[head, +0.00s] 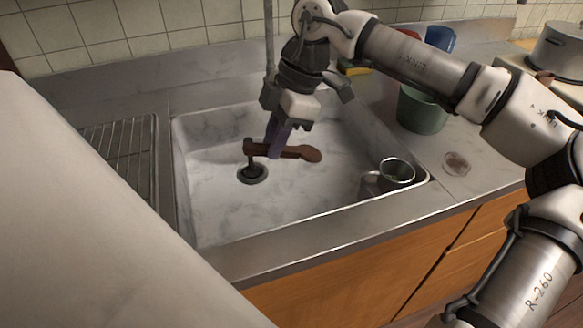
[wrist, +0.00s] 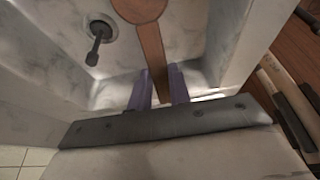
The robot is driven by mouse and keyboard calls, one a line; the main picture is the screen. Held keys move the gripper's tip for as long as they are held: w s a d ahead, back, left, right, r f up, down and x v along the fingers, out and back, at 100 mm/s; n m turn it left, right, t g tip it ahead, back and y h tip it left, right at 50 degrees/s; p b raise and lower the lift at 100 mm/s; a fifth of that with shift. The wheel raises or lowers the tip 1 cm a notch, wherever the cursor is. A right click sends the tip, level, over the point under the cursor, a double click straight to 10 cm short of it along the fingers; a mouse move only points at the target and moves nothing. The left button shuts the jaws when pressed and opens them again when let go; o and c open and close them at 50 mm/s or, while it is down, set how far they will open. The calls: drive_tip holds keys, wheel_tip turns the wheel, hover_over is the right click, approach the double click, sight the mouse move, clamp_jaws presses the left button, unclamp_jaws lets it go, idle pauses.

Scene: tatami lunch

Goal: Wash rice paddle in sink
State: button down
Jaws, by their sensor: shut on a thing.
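The brown rice paddle (head: 298,152) is held above the sink floor, its rounded wide end towards the right in the head view. My gripper (head: 275,148), with purple fingers, reaches down into the sink and is shut on the paddle's handle. In the wrist view the paddle (wrist: 151,45) runs away from between the fingers (wrist: 159,88), its wide end cut off by the top edge. The pale marbled sink (head: 215,205) lies below. Its drain (head: 252,174) is near the paddle's left end, with a dark upright piece in it. I cannot see running water.
A metal cup (head: 397,171) stands at the sink's front right corner. A green tub (head: 422,112) is on the right counter. A wire rack (head: 125,150) lies left of the sink. A vertical pipe (head: 269,45) rises behind my gripper. The sink's front left is clear.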

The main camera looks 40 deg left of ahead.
wheel_tip(320, 180, up, 5)
drive_tip(key=p, duration=0.4)
idle(0.3)
